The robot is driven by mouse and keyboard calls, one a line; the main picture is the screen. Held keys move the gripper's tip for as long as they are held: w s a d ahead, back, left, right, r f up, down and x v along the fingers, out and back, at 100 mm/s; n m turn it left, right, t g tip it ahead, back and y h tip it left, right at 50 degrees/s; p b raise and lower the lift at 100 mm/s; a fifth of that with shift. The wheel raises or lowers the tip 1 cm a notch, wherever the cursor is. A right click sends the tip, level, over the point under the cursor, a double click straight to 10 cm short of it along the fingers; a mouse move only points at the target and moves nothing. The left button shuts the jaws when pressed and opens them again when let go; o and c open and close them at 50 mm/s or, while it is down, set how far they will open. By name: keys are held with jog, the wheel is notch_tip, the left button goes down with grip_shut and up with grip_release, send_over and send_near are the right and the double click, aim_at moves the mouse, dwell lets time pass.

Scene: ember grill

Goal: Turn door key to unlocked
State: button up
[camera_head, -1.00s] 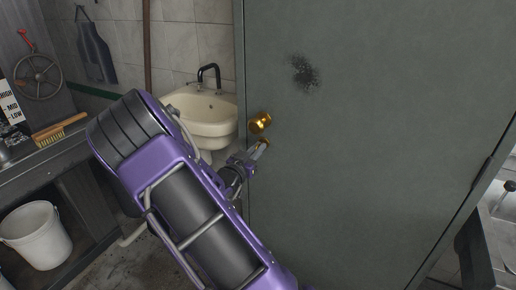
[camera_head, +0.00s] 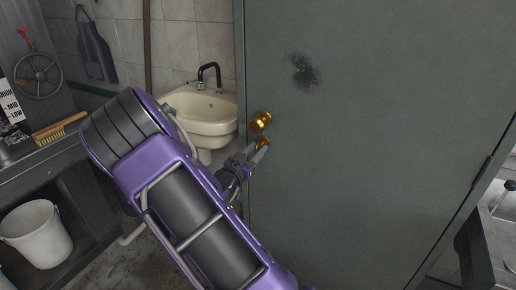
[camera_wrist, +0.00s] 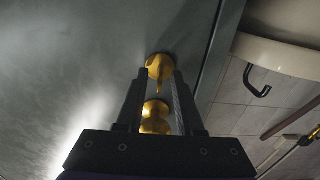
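The gold key and its round lock plate (camera_head: 264,142) are on the grey door (camera_head: 370,130), just below a gold knob (camera_head: 261,122). In the wrist view, which looks upside down, the lock plate with the key (camera_wrist: 160,68) lies at my fingertips, and the knob (camera_wrist: 155,118) shows lower between the fingers. My gripper (camera_head: 258,153) is at the lock, its fingers apart on either side of the key; it also shows in the wrist view (camera_wrist: 161,75). I cannot tell whether a finger touches the key. The key's exact angle is unclear.
A cream sink (camera_head: 203,118) with a black tap stands left of the door edge. A workbench (camera_head: 60,155) with a brush (camera_head: 60,129) is at left, with a white bucket (camera_head: 36,233) below. The knob is close above my gripper.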

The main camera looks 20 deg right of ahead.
jog(key=v, duration=1.6)
